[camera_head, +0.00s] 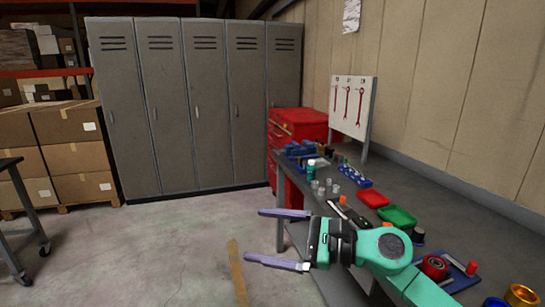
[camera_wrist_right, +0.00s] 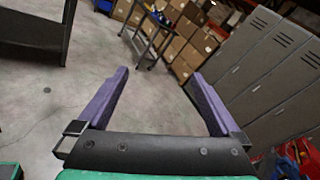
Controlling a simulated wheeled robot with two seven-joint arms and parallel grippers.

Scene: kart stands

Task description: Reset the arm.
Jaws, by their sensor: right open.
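My right gripper (camera_head: 280,238) has purple fingers and a teal arm. It is open and empty, held out in the air past the left edge of the workbench, over the floor. The right wrist view shows its two fingers (camera_wrist_right: 158,100) spread wide with only bare floor, boxes and a cart beyond them. My right arm reaches in from the lower right of the head view and hides part of the bench. My left gripper is not in view.
The grey workbench (camera_head: 470,212) on the right holds a red tray (camera_head: 373,199), a green tray (camera_head: 398,217), small cups and tools. A red tool cabinet (camera_head: 300,125) and grey lockers (camera_head: 180,110) stand behind. The floor (camera_head: 160,245) at left is clear, with a cart (camera_head: 20,215) at its edge.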

